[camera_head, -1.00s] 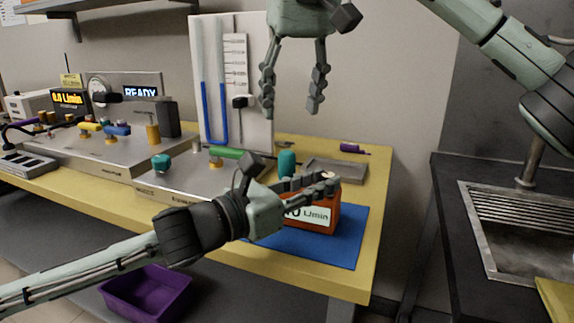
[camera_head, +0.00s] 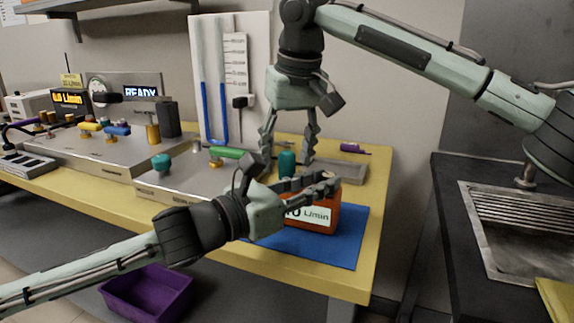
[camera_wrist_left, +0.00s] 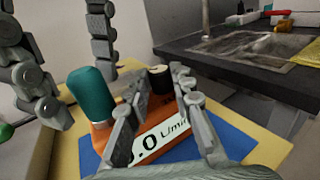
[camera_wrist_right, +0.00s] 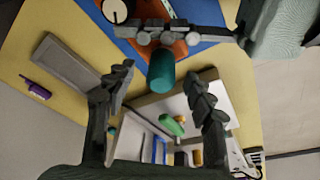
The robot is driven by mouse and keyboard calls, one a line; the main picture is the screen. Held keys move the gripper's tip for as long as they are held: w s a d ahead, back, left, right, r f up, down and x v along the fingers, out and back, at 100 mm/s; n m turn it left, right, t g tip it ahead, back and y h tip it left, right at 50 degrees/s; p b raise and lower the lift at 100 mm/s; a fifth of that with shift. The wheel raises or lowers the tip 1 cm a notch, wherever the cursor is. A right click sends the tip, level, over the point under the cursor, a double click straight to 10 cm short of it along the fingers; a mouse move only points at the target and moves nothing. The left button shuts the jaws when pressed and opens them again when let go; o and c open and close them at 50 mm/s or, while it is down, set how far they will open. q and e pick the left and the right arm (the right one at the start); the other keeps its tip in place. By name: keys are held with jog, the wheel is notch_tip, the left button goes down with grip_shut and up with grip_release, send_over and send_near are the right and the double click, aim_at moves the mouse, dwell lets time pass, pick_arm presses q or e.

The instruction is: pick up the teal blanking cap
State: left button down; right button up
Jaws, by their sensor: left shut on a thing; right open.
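The teal blanking cap (camera_head: 287,163) stands upright on the orange box (camera_head: 318,218), at its rear left. It also shows in the left wrist view (camera_wrist_left: 92,94) and the right wrist view (camera_wrist_right: 161,73). My right gripper (camera_head: 290,155) is open, pointing down above the cap. In the right wrist view the cap shows between and just beyond its fingertips (camera_wrist_right: 163,95). I cannot tell whether a finger touches it.
The orange box sits on a blue mat (camera_head: 345,248) on the yellow bench. A grey tray (camera_head: 352,170) lies behind. Metal panels with a green handle (camera_head: 228,153) and a teal knob (camera_head: 161,162) stand left.

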aim_at(287, 152)
jog(key=shift+c, duration=0.4)
jog(key=c, duration=1)
jog(key=shift+r, duration=0.1)
notch_tip(287, 152, up, 10)
